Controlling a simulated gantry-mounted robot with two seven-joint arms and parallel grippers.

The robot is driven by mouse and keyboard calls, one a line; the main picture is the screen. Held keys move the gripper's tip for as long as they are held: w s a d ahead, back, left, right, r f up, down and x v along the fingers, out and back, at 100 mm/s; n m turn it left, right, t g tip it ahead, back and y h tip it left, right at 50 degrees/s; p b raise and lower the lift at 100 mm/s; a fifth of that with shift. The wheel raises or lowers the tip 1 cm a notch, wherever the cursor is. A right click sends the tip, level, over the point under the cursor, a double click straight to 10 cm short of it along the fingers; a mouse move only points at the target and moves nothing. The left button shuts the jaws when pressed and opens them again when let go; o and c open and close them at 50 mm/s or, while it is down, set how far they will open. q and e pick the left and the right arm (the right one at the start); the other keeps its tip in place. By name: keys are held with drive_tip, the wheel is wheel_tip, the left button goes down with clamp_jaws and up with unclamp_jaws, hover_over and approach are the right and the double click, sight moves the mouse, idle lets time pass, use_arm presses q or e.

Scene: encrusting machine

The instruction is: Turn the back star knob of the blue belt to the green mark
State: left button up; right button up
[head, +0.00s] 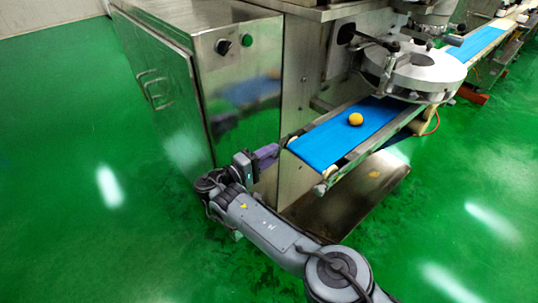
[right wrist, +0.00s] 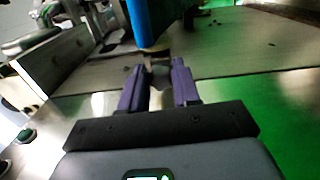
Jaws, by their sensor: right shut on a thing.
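The blue belt (head: 345,135) runs out of the machine, and its near end overhangs in the head view. Its end also shows as a blue band at the top of the right wrist view (right wrist: 139,22). My right gripper (head: 272,151) is at the left corner of the belt's near end, beside the cabinet. In the right wrist view, its purple fingers (right wrist: 158,78) are shut on a small dark, blurred piece, the star knob (right wrist: 159,71), just below the belt. The fingers hide most of the knob. I cannot make out the green mark. My left gripper is not in view.
A yellow dough ball (head: 355,119) lies on the belt. The steel cabinet (head: 205,75) stands close to the left of my right gripper. A steel tray (head: 350,205) is low under the belt. The green floor in front is open.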

drive_tip(key=shift+w+a+f+m+b, duration=0.15)
drive_tip(key=shift+m+b, duration=0.45)
drive_tip(key=shift+m, duration=2.4)
drive_tip(key=shift+s+d+f+m+b, duration=0.1)
drive_tip(key=shift+m+b, duration=0.45)
drive_tip(key=shift+m, duration=2.45)
drive_tip(key=o, duration=1.1)
drive_tip(key=shift+c, duration=0.2)
drive_tip(key=shift+a, duration=0.15)
